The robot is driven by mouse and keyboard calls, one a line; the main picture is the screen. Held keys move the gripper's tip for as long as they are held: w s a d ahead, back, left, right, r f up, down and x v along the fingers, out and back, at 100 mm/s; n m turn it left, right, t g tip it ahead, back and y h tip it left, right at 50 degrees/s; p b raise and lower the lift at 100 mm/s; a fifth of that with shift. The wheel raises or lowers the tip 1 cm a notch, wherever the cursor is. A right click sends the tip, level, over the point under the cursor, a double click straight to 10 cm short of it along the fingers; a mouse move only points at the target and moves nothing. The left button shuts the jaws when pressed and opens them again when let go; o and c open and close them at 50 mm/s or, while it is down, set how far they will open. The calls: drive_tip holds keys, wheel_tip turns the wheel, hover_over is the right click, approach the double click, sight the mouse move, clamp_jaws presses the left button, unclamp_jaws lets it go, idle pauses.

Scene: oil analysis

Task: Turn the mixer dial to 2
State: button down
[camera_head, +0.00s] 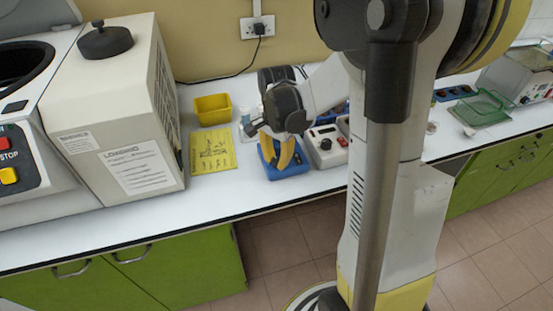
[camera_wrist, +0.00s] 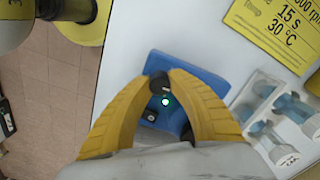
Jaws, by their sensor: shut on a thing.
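The mixer (camera_head: 289,165) is a small blue box on the white counter, below my gripper in the head view. In the wrist view the blue mixer (camera_wrist: 188,72) lies under my fingers, with a black dial (camera_wrist: 159,82) on top and a lit green light beside it. My gripper (camera_wrist: 160,78) has yellow fingers that point down and are shut on the dial from both sides. In the head view the gripper (camera_head: 284,160) stands over the mixer's top. The dial's number marks cannot be read, and the fingers partly cover it.
A yellow instruction card (camera_head: 213,151) lies left of the mixer, with a yellow bin (camera_head: 213,109) behind it. Vials (camera_wrist: 282,115) stand close to the mixer. A large centrifuge-like machine (camera_head: 118,115) fills the left counter.

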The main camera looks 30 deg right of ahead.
sight(277, 159)
drive_tip(key=shift+m, duration=0.3)
drive_tip(key=c, duration=1.2)
unclamp_jaws()
drive_tip(key=shift+o, duration=0.2)
wheel_tip(277, 159, up, 12)
